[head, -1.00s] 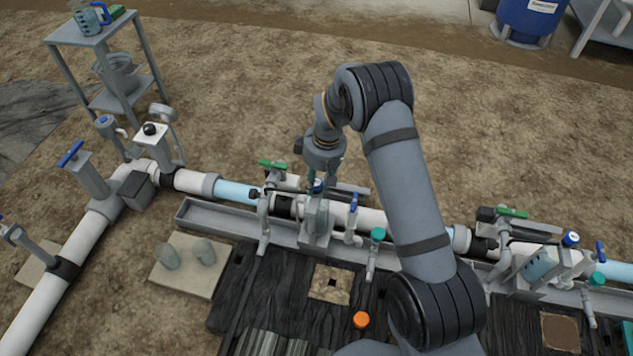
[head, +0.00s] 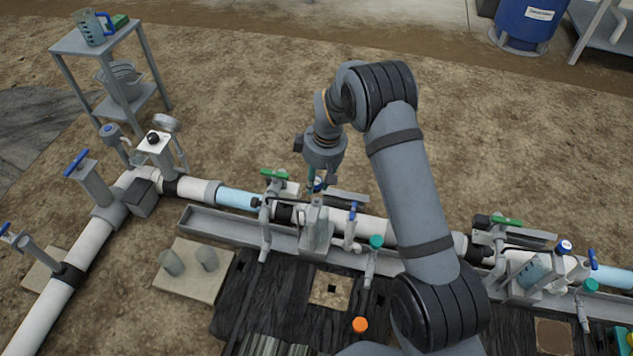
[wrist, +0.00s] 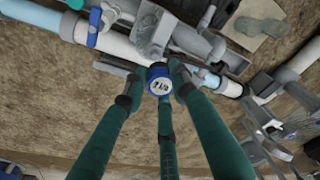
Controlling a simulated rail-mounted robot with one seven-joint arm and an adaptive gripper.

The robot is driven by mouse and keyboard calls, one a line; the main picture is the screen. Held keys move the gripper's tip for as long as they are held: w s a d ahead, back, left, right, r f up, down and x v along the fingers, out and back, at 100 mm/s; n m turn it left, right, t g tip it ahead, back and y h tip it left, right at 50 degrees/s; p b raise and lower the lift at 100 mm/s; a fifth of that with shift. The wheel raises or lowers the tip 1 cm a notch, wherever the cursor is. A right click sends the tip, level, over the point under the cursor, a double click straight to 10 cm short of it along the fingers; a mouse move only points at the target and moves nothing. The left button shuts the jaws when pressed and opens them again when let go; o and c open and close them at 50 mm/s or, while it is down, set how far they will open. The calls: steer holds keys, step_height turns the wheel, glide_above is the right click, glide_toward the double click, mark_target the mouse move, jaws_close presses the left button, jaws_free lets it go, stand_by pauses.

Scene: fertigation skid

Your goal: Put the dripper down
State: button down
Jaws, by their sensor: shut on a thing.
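The dripper appears to be the round piece with a blue rim and a pale marked face (wrist: 160,86) in the wrist view. My gripper (wrist: 158,78) has green fingers, shut around it. In the head view the gripper (head: 317,179) hangs over the pipe line, just behind a grey upright block (head: 315,230), with a bit of blue (head: 318,184) between the fingers. The dripper's lower part is hidden, and I cannot tell whether it touches anything below.
A white main pipe (head: 370,228) with green and blue-handled valves runs across, above a grey trough (head: 215,226). A similar blue-capped fitting (head: 564,247) stands at right. Bare soil lies behind.

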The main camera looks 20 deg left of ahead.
mark_target(317, 181)
step_height(317, 181, up, 3)
steer(key=shift+r+p, duration=0.2)
steer(key=shift+p, duration=0.65)
steer(key=shift+f, duration=0.1)
steer(key=shift+f, duration=0.1)
